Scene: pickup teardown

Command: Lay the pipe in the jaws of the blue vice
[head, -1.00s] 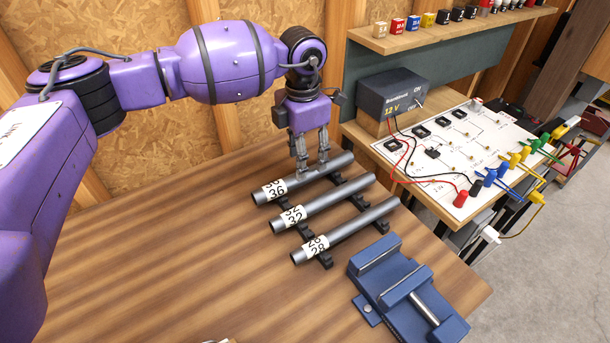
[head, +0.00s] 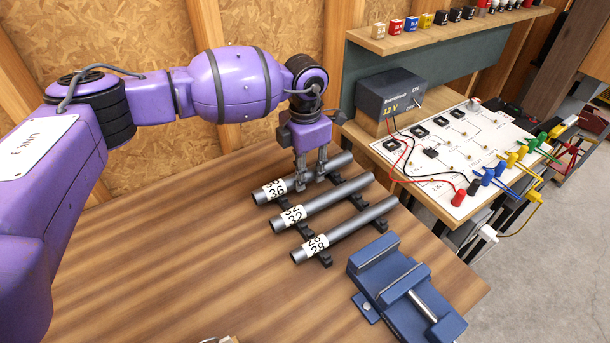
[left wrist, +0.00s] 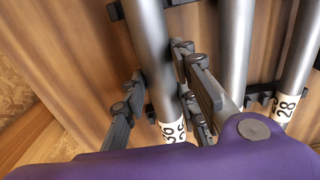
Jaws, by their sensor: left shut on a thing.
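Three grey pipes with white number labels lie side by side on black holders on the bench. The far pipe, labelled 36 (head: 335,163), is in my left gripper (head: 311,182), which is shut on it near the middle. In the left wrist view, the fingers (left wrist: 158,72) stand on either side of this pipe (left wrist: 150,40). The pipe labelled 32 (head: 340,204) and the pipe labelled 28 (head: 350,230) lie nearer. The blue vice (head: 395,285) stands at the front right, its jaws apart and empty. My right gripper is not in view.
A side table to the right carries a white circuit board (head: 455,150), a dark 12 V box (head: 392,95) and several coloured plugs and leads. A shelf (head: 430,35) with small blocks is above it. The bench (head: 170,270) is clear left of the pipes.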

